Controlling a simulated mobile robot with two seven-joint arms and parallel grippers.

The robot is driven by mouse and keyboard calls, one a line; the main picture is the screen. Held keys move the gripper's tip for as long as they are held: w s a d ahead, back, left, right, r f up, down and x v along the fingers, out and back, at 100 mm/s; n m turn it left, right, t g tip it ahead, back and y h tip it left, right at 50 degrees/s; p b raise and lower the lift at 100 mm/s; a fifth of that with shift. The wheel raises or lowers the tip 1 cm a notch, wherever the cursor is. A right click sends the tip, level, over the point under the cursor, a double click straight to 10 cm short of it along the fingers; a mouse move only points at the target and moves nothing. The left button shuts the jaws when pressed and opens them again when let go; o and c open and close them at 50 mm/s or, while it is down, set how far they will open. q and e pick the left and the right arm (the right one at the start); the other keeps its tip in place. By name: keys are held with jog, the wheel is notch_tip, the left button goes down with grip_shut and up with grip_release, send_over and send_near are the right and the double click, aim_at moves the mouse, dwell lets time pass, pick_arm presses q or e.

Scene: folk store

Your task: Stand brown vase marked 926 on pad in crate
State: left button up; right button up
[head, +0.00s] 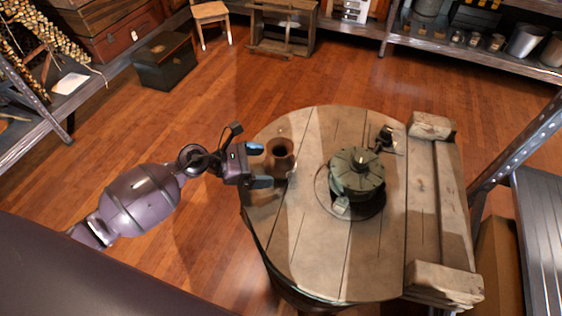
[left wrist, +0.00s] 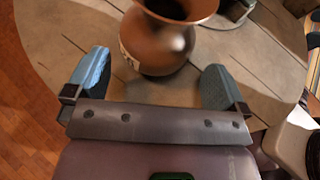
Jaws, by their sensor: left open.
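A brown vase (head: 281,152) with a flared mouth stands upright on the round wooden barrel top (head: 312,245), near its left edge. In the left wrist view the vase (left wrist: 158,45) has a pale label on its left side, whose number I cannot read. My left gripper (head: 260,166) is open at the barrel's left edge, its fingers pointing toward the vase. In the left wrist view the gripper (left wrist: 155,78) has blue fingertips either side of the vase's lower body, with gaps. I cannot make out a crate with a pad.
A greenish round metal device (head: 357,175) stands right of the vase on the barrel. A wooden slatted piece with end blocks (head: 440,210) lies along the right side. Metal shelving (head: 540,230) stands at far right. A dark chest (head: 165,62) sits on the open wooden floor.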

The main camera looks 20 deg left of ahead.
aim_at(278, 164)
pick_arm(q)
jog(key=shift+w+b+x, duration=0.25)
jog(key=shift+b+x, duration=0.05)
jog(key=shift+x, duration=2.4)
jog(key=shift+a+r, duration=0.15)
jog(key=shift+a, duration=0.05)
jog(key=c, duration=0.9)
